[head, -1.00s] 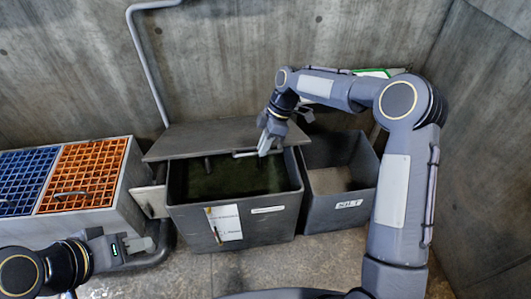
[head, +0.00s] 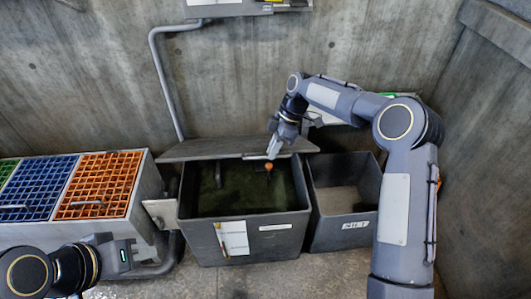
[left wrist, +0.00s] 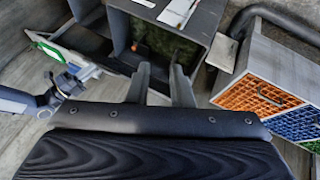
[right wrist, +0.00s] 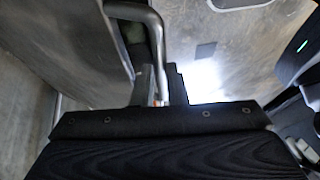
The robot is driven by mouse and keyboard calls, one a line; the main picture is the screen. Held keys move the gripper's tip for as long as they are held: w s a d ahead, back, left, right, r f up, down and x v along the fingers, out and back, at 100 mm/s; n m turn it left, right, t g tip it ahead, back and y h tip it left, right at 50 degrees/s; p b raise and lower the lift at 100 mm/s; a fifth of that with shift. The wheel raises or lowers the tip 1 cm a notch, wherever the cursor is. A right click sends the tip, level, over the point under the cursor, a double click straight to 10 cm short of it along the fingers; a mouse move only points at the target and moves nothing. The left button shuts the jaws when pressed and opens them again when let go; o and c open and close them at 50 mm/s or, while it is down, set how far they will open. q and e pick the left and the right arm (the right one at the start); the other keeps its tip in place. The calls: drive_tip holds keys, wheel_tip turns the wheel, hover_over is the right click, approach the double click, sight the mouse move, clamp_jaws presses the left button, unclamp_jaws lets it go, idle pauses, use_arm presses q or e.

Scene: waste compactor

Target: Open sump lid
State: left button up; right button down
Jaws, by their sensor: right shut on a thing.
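The grey sump lid (head: 205,150) is raised at the back of the sump box (head: 265,242), which is open in front and shows dark green contents. My right gripper (head: 274,148) is shut on the lid's bar handle (head: 256,157) at the front edge. In the right wrist view the metal handle (right wrist: 157,50) runs down between the fingers, with the lid (right wrist: 70,45) to the left. My left gripper (head: 130,252) is empty, in front of the grate unit; its fingers stand apart in the left wrist view (left wrist: 161,70).
A grey bin (head: 340,235) with a label stands right of the sump box. A unit with orange (head: 105,185), blue (head: 42,190) and green grates stands at the left. A small orange thing (head: 268,167) shows inside the sump. A pipe (head: 165,80) runs up the concrete wall.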

use_arm(q)
drive_tip(key=shift+w+d+f+g, duration=0.15)
drive_tip(key=shift+d+g, duration=0.05)
drive_tip(key=shift+g, duration=0.1)
drive_tip(key=shift+c, duration=1.2)
drive_tip(key=shift+w+d+f+n+g+h, duration=0.1)
drive_tip(key=shift+w+d+n+g+h, duration=0.2)
drive_tip(key=shift+n, duration=0.3)
clamp_jaws()
drive_tip(key=w+d+f+n+g+h, duration=0.5)
drive_tip(key=w+d+n+g+h, duration=0.15)
drive_tip(key=w+n+h, duration=0.45)
drive_tip(key=w+d+f+n+t+h, duration=0.1)
drive_tip(key=w+f+n+t+h, duration=0.1)
drive_tip(key=w+f+n+t, duration=0.55)
drive_tip(key=w+d+f+n+t+h, duration=0.15)
drive_tip(key=w+f+n+t, duration=0.3)
drive_tip(key=f+n, duration=0.6)
drive_tip(key=w+d+r+n, duration=0.2)
drive_tip(key=w+d+r, duration=0.5)
drive_tip(key=d+r, duration=0.1)
drive_tip(key=shift+n+h, duration=0.3)
drive_tip(key=shift+h, duration=0.05)
